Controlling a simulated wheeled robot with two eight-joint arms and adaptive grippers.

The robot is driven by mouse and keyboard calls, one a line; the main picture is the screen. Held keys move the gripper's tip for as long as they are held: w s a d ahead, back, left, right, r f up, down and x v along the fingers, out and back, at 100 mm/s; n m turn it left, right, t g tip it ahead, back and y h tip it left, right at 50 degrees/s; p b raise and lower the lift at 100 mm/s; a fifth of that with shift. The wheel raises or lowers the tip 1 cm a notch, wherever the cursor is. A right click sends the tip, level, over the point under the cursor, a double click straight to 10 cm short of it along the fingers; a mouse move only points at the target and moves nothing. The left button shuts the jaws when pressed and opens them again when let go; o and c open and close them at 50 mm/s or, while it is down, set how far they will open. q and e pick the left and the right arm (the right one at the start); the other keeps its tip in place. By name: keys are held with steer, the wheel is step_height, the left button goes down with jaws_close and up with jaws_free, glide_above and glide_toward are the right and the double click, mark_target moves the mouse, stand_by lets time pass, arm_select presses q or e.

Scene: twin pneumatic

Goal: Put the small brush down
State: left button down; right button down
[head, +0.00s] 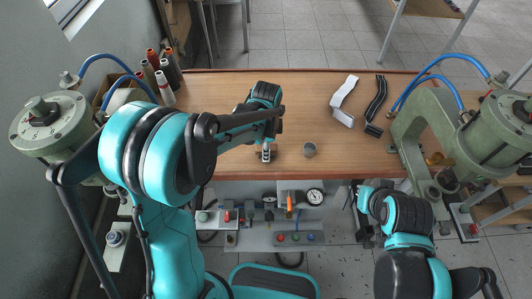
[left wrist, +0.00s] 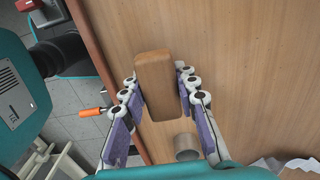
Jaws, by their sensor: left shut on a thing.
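My left gripper (head: 266,152) is over the front middle of the wooden table (head: 225,165). In the left wrist view, its fingers (left wrist: 157,78) are shut on a plain brown wooden block, which I take to be the small brush (left wrist: 155,68). No bristles show, and I cannot tell whether it touches the tabletop. In the head view the arm and gripper mostly hide it. My right gripper (head: 364,214) is low at the right, in front of the table edge; its fingers are too small and dark to read.
A small grey cup (head: 309,150) stands just right of my left gripper, also in the left wrist view (left wrist: 187,146). A white strip (head: 343,100) and a black strip (head: 376,103) lie farther right. Green presses (head: 425,125) flank the table.

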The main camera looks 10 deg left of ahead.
arm_select(q)
steer(key=shift+f, duration=0.35)
steer(key=shift+f, duration=0.2)
steer(key=shift+s+f+b, duration=0.35)
steer(key=shift+f+b, duration=0.05)
steer(key=shift+b, duration=0.2)
steer(key=c, duration=1.4)
jaws_free()
steer(key=shift+d, duration=0.1)
steer(key=shift+c, duration=0.2)
steer(key=shift+o, duration=1.4)
steer(key=shift+w+f, duration=0.2)
steer(key=shift+w, duration=0.1)
steer(key=shift+r, duration=0.2)
